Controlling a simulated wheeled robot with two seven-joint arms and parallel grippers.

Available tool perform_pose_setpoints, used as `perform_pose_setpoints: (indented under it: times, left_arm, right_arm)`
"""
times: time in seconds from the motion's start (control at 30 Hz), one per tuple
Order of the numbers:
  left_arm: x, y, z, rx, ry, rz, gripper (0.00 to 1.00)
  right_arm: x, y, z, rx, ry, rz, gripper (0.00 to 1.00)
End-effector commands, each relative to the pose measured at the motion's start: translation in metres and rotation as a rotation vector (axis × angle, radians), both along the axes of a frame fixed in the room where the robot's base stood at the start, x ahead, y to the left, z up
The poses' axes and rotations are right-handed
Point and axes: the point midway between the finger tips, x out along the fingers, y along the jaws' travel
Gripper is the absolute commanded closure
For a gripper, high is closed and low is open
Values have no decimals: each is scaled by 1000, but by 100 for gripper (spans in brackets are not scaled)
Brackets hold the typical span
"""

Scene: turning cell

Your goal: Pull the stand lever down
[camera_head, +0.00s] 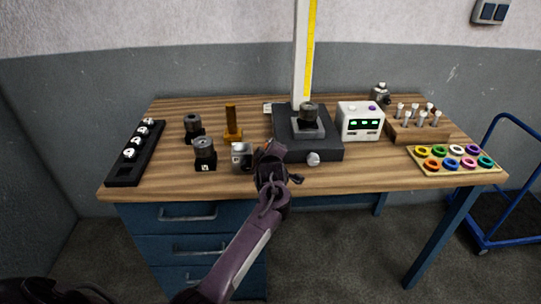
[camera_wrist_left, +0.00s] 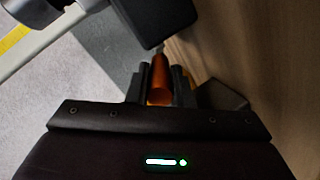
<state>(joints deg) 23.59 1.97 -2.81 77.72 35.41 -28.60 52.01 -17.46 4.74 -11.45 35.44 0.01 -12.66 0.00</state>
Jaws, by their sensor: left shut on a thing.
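The stand has a dark base (camera_head: 322,151) and a tall white column (camera_head: 301,60) with a yellow scale, at the middle of the bench. A dark round part (camera_head: 308,112) sits on its upper plate. The stand lever has an orange-red handle (camera_wrist_left: 160,80), seen between the two dark fingers of my left gripper (camera_wrist_left: 159,75) in the left wrist view. My left gripper (camera_head: 271,158) is shut on this handle, at the stand's front left. In the head view the gripper mostly hides the lever. My right gripper is not in view.
A grey block (camera_head: 241,156) stands close left of my left gripper. Dark cylindrical parts (camera_head: 204,153), a brass-coloured post (camera_head: 232,123) and a black rack (camera_head: 134,164) lie farther left. A white display box (camera_head: 360,121) stands right of the stand. The front bench strip (camera_head: 350,177) is clear.

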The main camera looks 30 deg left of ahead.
Motion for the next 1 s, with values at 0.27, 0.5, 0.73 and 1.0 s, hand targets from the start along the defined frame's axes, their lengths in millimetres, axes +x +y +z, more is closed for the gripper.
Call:
perform_pose_setpoints:
  times: [0.27, 0.5, 0.73, 1.0]
  left_arm:
    - [-1, -1, -4, 11, -14, -4, 100]
    - [0, -1, -4, 10, -13, -5, 100]
    - [0, -1, -3, 11, -16, -4, 59]
    - [-1, -1, -3, 11, -18, -3, 59]
  right_arm:
    - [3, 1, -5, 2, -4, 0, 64]
    - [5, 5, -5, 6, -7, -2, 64]
    - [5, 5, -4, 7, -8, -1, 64]
    - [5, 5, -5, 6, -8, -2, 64]
